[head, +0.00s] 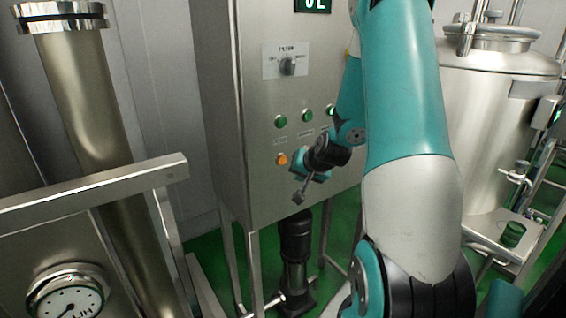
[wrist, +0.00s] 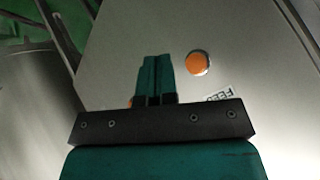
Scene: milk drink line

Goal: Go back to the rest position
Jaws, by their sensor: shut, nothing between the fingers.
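My gripper (head: 299,197) is in front of the lower part of a grey control cabinet (head: 245,150). It is shut and empty, with its two teal fingers (wrist: 154,80) together in the wrist view. An orange button (head: 282,159) on the cabinet front is just left of my wrist in the head view. The same orange button (wrist: 198,63) shows to the right of my fingertips in the wrist view. I cannot tell whether the fingertips touch the panel. My arm hides part of the cabinet's right side.
Green buttons (head: 281,121) and a rotary switch (head: 287,66) sit higher on the cabinet. A metal rail (head: 100,190) and a pressure gauge (head: 68,302) stand at the left. A steel tank (head: 490,120) stands at the right. A dark pump (head: 296,250) is below the cabinet.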

